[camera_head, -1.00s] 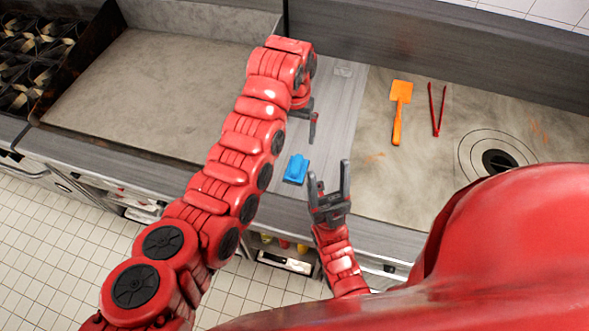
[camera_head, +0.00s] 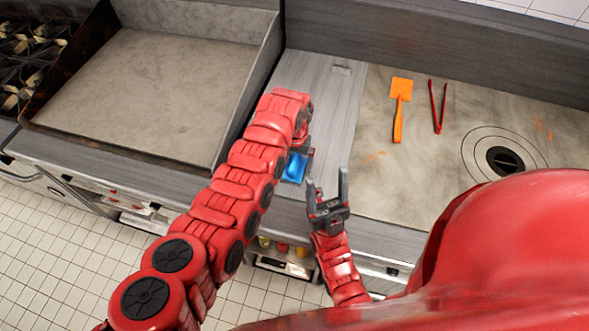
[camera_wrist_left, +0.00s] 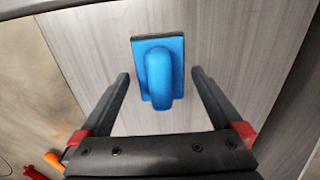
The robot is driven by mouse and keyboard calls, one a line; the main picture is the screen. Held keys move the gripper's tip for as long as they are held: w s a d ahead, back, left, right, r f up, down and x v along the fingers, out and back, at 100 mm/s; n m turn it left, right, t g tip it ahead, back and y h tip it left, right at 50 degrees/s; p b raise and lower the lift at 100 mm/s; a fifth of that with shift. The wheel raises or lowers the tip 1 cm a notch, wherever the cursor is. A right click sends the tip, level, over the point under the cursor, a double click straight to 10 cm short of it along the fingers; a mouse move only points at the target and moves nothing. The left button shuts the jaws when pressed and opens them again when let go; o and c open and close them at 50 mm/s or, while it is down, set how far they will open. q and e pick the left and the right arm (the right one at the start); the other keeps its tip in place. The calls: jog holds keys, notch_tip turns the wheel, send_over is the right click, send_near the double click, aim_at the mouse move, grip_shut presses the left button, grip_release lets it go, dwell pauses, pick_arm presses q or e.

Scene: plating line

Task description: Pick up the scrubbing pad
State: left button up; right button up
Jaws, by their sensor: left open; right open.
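The blue scrubbing pad (camera_head: 293,169) lies on the grey metal strip of the counter, partly hidden by my left gripper in the head view. In the left wrist view the scrubbing pad (camera_wrist_left: 158,72) shows whole, with a raised blue handle and a dark edge. My left gripper (camera_wrist_left: 161,82) is open and empty; its fingers point toward the pad from either side, with gaps, and its tips reach about the pad's near part. In the head view my left gripper (camera_head: 303,160) is over the pad. My right gripper (camera_head: 329,182) is open and empty, to the right of the pad.
An orange spatula (camera_head: 399,110) and red tongs (camera_head: 438,108) lie on the worktop to the right, beside a round drain (camera_head: 505,160). A walled griddle (camera_head: 150,95) is on the left. The metal strip (camera_head: 325,90) behind the pad is clear.

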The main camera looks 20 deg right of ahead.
aim_at(294, 163)
pick_arm(q)
jog(key=shift+c, duration=0.3)
jog(key=c, duration=1.3)
jog(key=shift+c, duration=0.2)
jog(key=shift+r, duration=0.15)
jog(key=shift+r, duration=0.25)
jog(key=r+p, duration=0.3)
jog(key=shift+s+a+r, duration=0.1)
jog(key=shift+s+r, duration=0.1)
jog(key=shift+r, duration=0.05)
jog(key=s+a+p, duration=0.1)
jog(key=p, duration=0.1)
jog(key=s+a+p, duration=0.1)
jog(key=s+p, duration=0.1)
jog(key=s+a+p, duration=0.1)
jog(key=shift+s+r+p, duration=0.25)
jog(key=shift+p, duration=0.15)
jog(key=s+a, duration=0.1)
jog(key=s, duration=0.1)
jog(key=s+a, duration=0.2)
jog(key=s, duration=0.1)
jog(key=shift+s+a+f, duration=0.1)
jog(key=shift+s+a, duration=0.25)
jog(key=shift+s+a+r, duration=0.25)
jog(key=shift+s+a, duration=0.85)
jog(key=shift+s, duration=0.2)
